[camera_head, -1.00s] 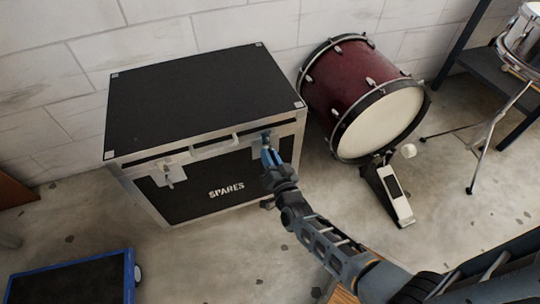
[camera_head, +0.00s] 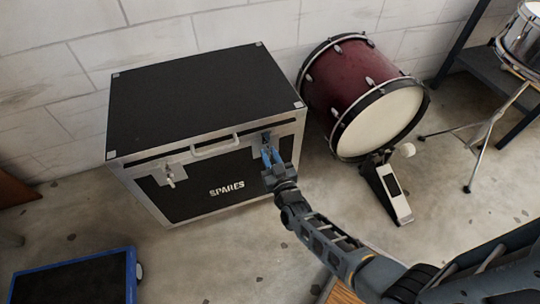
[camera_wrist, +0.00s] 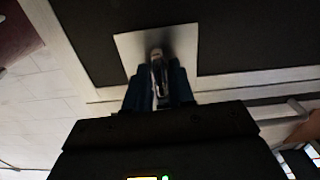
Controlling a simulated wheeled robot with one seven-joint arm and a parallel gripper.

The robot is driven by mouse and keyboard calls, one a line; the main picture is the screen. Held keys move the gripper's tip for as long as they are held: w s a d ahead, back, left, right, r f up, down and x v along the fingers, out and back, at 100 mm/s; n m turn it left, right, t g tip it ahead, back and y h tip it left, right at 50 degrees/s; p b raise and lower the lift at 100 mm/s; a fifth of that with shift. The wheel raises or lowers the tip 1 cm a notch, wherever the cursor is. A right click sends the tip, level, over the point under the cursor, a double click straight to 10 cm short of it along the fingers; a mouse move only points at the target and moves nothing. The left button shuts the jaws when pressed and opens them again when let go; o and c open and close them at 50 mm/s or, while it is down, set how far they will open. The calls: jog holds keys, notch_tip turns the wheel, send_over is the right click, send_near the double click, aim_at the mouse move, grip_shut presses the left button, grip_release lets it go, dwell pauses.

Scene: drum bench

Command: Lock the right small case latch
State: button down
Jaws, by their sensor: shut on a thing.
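The black case marked SPARES (camera_head: 160,105) stands closed on the floor, with its lid down. Its right latch (camera_head: 266,138) is on the front near the right corner. My gripper (camera_head: 271,157) reaches up to it from below. In the wrist view, the latch's metal lever (camera_wrist: 157,65) stands out from a pale square plate (camera_wrist: 135,48) and runs down between my blue fingers (camera_wrist: 158,92), which are shut on it. The fingers hide the lever's lower part, and I cannot tell whether it is locked.
The case's left latch (camera_head: 169,174) and front handle (camera_head: 214,147) are left of my gripper. A red bass drum (camera_head: 345,75) with a pedal (camera_head: 387,190) stands close to the right. A blue-edged dolly (camera_head: 72,278) lies at lower left. Floor in front of the case is clear.

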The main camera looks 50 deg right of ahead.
dwell(0.4)
jog(key=c, duration=1.2)
grip_release()
jog(key=shift+o, duration=0.2)
jog(key=p+v, duration=0.1)
jog(key=v, duration=0.6)
jog(key=shift+s+a, duration=0.25)
jog(key=shift+s, duration=0.05)
